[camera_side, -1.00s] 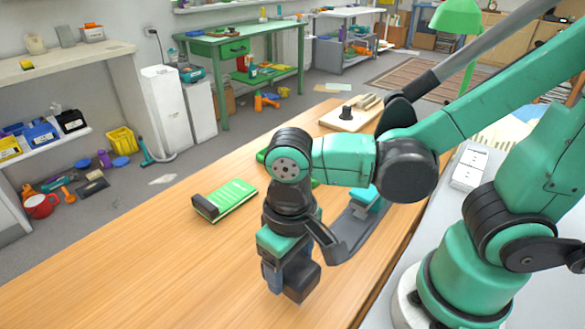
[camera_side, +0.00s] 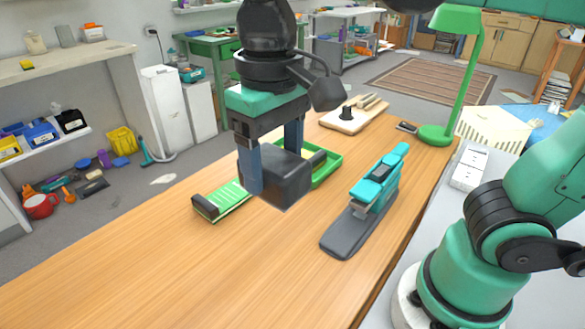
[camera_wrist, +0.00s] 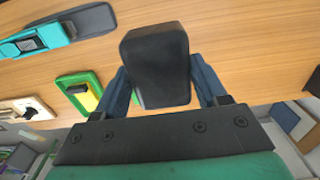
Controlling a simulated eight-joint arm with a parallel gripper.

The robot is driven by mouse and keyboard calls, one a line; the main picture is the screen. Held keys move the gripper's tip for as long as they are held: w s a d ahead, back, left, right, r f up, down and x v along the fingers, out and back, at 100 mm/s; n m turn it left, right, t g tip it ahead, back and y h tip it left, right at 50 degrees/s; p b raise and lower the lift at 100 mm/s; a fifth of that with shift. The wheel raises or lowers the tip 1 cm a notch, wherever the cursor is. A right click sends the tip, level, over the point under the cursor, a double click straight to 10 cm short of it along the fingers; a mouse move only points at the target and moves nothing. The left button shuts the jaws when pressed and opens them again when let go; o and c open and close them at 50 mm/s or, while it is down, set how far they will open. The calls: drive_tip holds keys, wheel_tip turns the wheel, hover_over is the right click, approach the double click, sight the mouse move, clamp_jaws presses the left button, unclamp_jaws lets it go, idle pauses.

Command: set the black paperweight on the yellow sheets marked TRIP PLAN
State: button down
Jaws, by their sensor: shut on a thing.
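The black paperweight (camera_side: 281,180) is a dark block held in the air above the table. My gripper (camera_side: 270,168) is shut on it, with a blue finger on either side. In the wrist view the paperweight (camera_wrist: 156,62) fills the space between the fingers. A green tray (camera_side: 333,165) lies behind the paperweight in the side view, partly hidden by it. In the wrist view the tray (camera_wrist: 64,79) holds yellow sheets (camera_wrist: 89,101) with a small dark piece at one end. I cannot read any marking on the sheets.
Green sheets (camera_side: 233,199) with a dark bar at one end lie left of the gripper. A teal stapler-like tool (camera_side: 379,182) on a grey base stands to the right. A wooden board (camera_side: 352,122) and a green lamp (camera_side: 440,134) are farther back. The near table (camera_side: 200,285) is clear.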

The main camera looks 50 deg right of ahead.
drive_tip(key=w+d, duration=0.6)
drive_tip(key=w, duration=0.3)
hover_over(318, 160)
drive_tip(key=w, duration=0.6)
wheel_tip(318, 160, down, 10)
drive_tip(key=f, duration=0.8)
drive_tip(key=shift+d, duration=0.35)
drive_tip(key=shift+f, duration=0.15)
drive_tip(key=shift+c, duration=0.2)
unclamp_jaws()
